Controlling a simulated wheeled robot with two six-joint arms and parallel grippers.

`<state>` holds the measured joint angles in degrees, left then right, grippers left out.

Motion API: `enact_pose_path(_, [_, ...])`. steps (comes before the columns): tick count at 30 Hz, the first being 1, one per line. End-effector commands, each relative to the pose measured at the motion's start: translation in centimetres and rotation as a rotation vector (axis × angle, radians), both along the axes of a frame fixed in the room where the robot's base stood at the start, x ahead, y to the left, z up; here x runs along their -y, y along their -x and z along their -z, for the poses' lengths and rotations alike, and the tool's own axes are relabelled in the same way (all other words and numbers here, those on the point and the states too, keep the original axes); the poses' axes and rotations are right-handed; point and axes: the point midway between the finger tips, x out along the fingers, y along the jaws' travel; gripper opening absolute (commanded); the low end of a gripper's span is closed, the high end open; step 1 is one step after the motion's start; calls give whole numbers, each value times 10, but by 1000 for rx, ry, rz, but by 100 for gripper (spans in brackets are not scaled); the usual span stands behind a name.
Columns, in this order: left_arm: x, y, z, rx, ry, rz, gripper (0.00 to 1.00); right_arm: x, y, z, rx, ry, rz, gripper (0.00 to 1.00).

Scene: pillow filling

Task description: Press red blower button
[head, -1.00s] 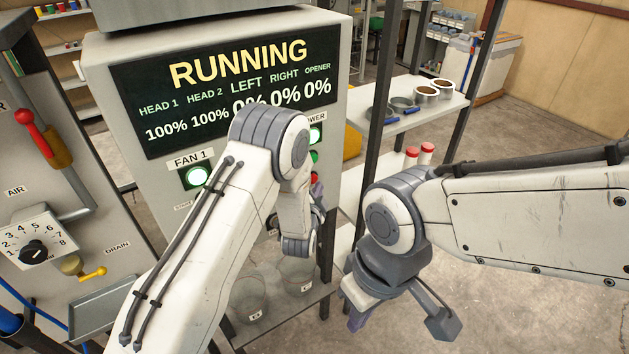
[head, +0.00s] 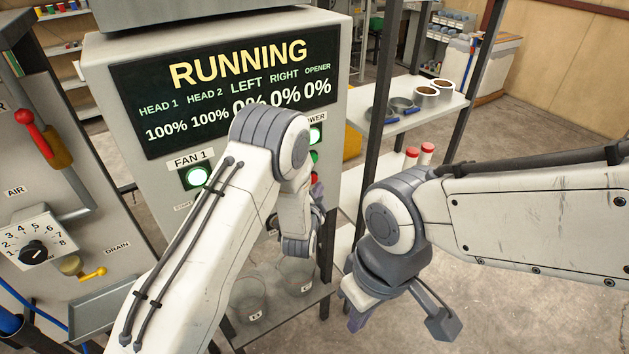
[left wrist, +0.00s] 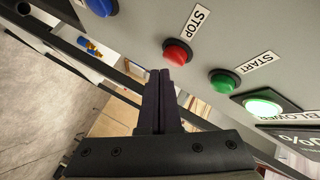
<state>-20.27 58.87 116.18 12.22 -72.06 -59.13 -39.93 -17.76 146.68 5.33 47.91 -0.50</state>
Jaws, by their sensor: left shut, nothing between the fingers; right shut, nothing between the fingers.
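The red button (left wrist: 177,52), labelled STOP, is on the grey control panel in the left wrist view. Its place in the head view is mostly hidden behind my left arm. My left gripper (left wrist: 160,73) is shut and empty. Its fingertips are just below the red button in the left wrist view, and I cannot tell whether they touch it. The left gripper (head: 317,192) is partly hidden by its own wrist in the head view. My right gripper (head: 357,318) is shut and empty, low and away from the panel.
A green START button (left wrist: 223,81) sits beside the red one, then a lit green BLOWER lamp (left wrist: 262,107). A blue button (left wrist: 102,7) is on the other side. The display (head: 230,85) reads RUNNING. A shelf (head: 440,105) with tins stands right.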

Motion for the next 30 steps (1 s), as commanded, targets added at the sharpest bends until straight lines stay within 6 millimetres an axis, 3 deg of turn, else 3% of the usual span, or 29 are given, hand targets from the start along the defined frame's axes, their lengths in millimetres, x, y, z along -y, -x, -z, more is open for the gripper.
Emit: enact_pose_path(30, [-5, -6, 0, 0, 0, 0, 0, 0, 0, 6, 0, 0, 0, 0])
